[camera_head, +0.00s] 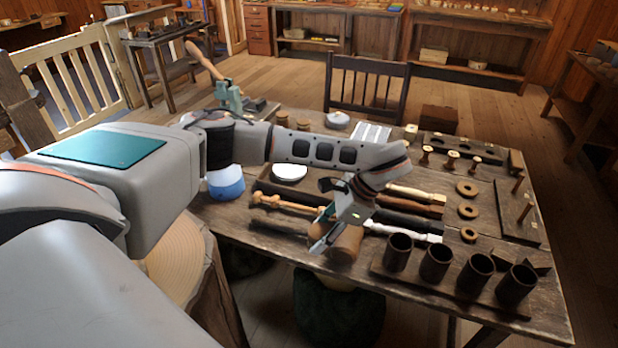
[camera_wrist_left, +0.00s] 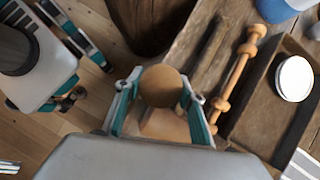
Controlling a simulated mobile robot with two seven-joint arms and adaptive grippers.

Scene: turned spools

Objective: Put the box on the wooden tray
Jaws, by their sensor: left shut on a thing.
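My left gripper (camera_head: 333,228) is over the front edge of the table. It is shut on a rounded brown wooden piece, which I take to be the box (camera_head: 347,243). In the left wrist view the box (camera_wrist_left: 160,86) shows a round top between the two teal fingers (camera_wrist_left: 160,112). A dark wooden tray (camera_wrist_left: 268,112) lies to the right of the gripper in that view, with a white round piece (camera_wrist_left: 294,78) over it. In the head view my arm hides part of the tray area.
Turned spindles (camera_head: 280,203) lie on the table near the gripper. Several dark cups (camera_head: 436,262) stand at the front right. Wooden rings (camera_head: 467,188) and small spools (camera_head: 452,160) are farther right. A blue-and-white container (camera_head: 227,182) stands at the left. A chair (camera_head: 367,82) is behind the table.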

